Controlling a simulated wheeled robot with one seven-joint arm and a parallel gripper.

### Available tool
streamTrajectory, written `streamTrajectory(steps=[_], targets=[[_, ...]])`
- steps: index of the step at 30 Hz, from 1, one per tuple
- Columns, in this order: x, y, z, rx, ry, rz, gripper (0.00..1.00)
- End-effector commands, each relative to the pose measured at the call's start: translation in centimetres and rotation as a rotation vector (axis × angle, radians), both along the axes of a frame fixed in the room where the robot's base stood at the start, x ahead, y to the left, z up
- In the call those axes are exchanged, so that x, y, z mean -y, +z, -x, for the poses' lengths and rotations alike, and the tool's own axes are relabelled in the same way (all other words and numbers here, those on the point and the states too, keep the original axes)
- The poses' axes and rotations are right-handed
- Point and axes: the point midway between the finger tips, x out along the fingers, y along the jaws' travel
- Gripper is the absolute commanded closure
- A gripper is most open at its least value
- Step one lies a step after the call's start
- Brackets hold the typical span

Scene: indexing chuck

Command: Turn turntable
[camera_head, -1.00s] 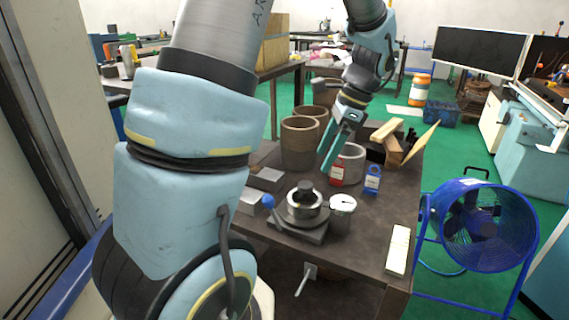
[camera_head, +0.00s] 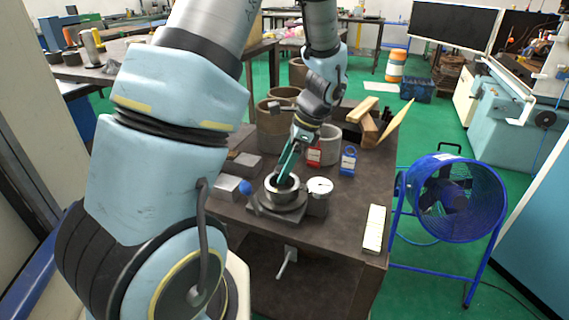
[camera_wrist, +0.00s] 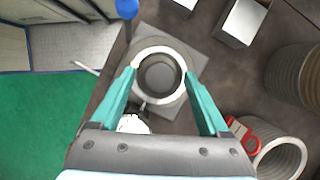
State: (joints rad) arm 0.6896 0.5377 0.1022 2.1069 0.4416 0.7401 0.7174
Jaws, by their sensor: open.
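The turntable (camera_head: 278,204) is a grey indexing chuck on a square base on the dark workbench, with a metal ring (camera_head: 282,187) on top. A lever with a blue ball knob (camera_head: 245,187) sticks out at its left; the knob also shows in the wrist view (camera_wrist: 127,8). My gripper (camera_head: 282,177) is above the ring, pointing down. In the wrist view my gripper (camera_wrist: 161,80) has its teal fingers apart, one on either side of the ring (camera_wrist: 159,72). I cannot tell whether the fingers touch it. The turntable's far side is partly hidden by the fingers.
A dial gauge (camera_head: 320,187) stands just right of the turntable. A red item (camera_head: 314,156) and a blue item (camera_head: 348,160) stand behind it. Several brown cylinders and metal blocks (camera_head: 228,187) are close by. The bench's front right is mostly clear, apart from a pale block (camera_head: 374,229).

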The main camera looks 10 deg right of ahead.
Motion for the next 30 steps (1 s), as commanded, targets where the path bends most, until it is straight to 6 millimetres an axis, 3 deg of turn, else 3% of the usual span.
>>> streamTrajectory(steps=[8,27,30], targets=[[-0.05,-0.08,-0.01,0.000,0.000,0.000,0.23],[-0.04,-0.05,0.01,0.000,0.000,0.000,0.95],[-0.04,-0.04,0.01,0.000,0.000,0.000,1.00]])
